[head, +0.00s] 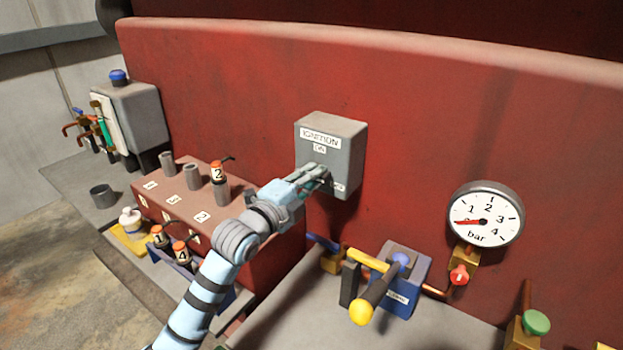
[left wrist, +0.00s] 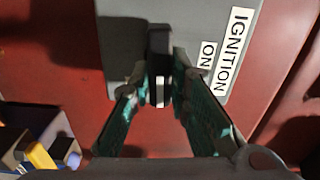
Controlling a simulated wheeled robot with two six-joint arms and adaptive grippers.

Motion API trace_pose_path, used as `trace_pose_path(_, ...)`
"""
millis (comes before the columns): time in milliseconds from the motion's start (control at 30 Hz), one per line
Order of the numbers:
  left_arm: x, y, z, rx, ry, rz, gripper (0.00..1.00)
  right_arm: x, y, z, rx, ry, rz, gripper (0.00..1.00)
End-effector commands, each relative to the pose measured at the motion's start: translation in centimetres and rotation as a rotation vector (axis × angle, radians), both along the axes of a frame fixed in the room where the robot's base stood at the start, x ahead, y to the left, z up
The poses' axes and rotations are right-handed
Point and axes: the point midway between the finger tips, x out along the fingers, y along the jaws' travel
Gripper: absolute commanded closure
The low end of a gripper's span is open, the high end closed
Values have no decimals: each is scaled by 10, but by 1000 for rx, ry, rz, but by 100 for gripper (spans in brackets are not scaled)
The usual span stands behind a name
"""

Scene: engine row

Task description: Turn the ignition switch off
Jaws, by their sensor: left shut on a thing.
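The grey ignition switch box (head: 347,133) is fixed to the red engine wall, with an IGNITION label and an ON label below it. A lower label is mostly covered by my gripper in the head view. My left gripper (head: 316,180) is at the front of the box. In the left wrist view its two fingers (left wrist: 160,105) are closed on the dark switch lever (left wrist: 159,45), which has a white mark at its end. The ON label (left wrist: 206,54) lies beside the lever there. My right gripper is not in view.
A red block with numbered sockets (head: 172,197) and plugs stands left of my arm. A blue valve with a yellow-tipped handle (head: 361,312) is below right. A pressure gauge (head: 486,214) is on the right. The wall around the box is clear.

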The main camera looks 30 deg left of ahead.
Motion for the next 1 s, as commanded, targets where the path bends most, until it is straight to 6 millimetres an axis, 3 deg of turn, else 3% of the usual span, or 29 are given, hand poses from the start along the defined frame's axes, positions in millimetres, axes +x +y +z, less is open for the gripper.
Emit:
trace_pose_path(700, 0, 0, -4, 84, -5, 1, 100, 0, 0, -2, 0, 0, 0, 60)
trace_pose_path(733, 0, 0, -4, 84, -4, 1, 80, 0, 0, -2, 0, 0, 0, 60)
trace_pose_path(833, 0, 0, -3, 83, -5, 1, 64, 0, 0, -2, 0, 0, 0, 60)
trace_pose_path(1000, 0, 0, -3, 83, -8, 1, 63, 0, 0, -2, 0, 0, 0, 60)
